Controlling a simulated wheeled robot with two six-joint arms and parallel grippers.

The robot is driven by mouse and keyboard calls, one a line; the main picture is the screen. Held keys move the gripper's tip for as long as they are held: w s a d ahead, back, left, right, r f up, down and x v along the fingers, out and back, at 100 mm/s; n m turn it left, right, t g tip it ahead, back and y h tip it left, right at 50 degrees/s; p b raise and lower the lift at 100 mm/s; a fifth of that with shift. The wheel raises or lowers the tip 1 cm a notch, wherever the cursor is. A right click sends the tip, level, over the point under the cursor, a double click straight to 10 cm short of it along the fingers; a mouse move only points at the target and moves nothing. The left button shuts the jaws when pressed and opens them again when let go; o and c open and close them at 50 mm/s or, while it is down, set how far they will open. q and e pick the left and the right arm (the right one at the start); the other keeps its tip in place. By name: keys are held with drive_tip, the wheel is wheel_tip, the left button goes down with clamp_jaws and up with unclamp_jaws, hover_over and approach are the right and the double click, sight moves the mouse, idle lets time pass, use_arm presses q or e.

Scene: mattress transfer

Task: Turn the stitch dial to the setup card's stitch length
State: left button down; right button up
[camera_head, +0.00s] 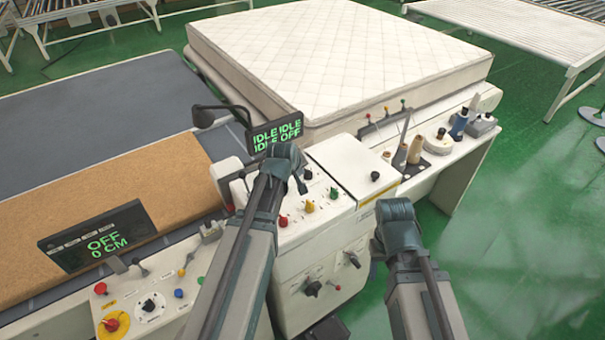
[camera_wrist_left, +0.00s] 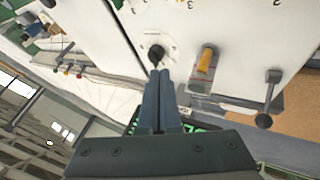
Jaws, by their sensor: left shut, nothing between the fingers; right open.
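A small black knob (camera_wrist_left: 156,52) on a round white marked plate shows in the left wrist view and looks like the stitch dial. My left gripper (camera_wrist_left: 160,76) is shut and empty, with its fingertips at the near edge of this knob; I cannot tell whether they touch. In the head view my left gripper (camera_head: 298,178) is over the upper part of the white control console (camera_head: 325,225), and its wrist hides part of the panel. My right gripper (camera_head: 380,246) is open at the console's right side, its fingers mostly hidden. I cannot make out a readable setup card.
A quilted mattress (camera_head: 340,55) lies behind. Red, yellow and green knobs (camera_head: 309,207) are close to my left wrist. Thread cones (camera_head: 416,149) stand at the right. A display (camera_head: 97,238) reads OFF, 0 CM.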

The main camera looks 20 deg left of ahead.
use_arm(q)
drive_tip(key=b, duration=0.8)
approach(312, 178)
drive_tip(key=w+f, duration=0.1)
drive_tip(key=a+f, duration=0.1)
drive_tip(key=f, duration=0.1)
drive_tip(key=w+f, duration=0.1)
drive_tip(key=shift+w+a+f, duration=0.25)
drive_tip(key=shift+w+a, duration=0.05)
drive_tip(key=shift+a, duration=0.1)
drive_tip(key=shift+r, duration=0.1)
drive_tip(key=shift+d+n+y, duration=0.45)
drive_tip(key=shift+n+y, duration=0.25)
drive_tip(key=shift+n, duration=0.5)
drive_tip(key=n+y, duration=0.1)
drive_tip(key=d+n+g+y, duration=0.1)
drive_tip(key=n, duration=0.1)
drive_tip(key=shift+w, duration=0.3)
drive_tip(key=shift+d, duration=0.25)
drive_tip(key=shift+w+d, duration=0.3)
drive_tip(key=shift+w, duration=0.05)
drive_tip(key=shift+d, duration=0.1)
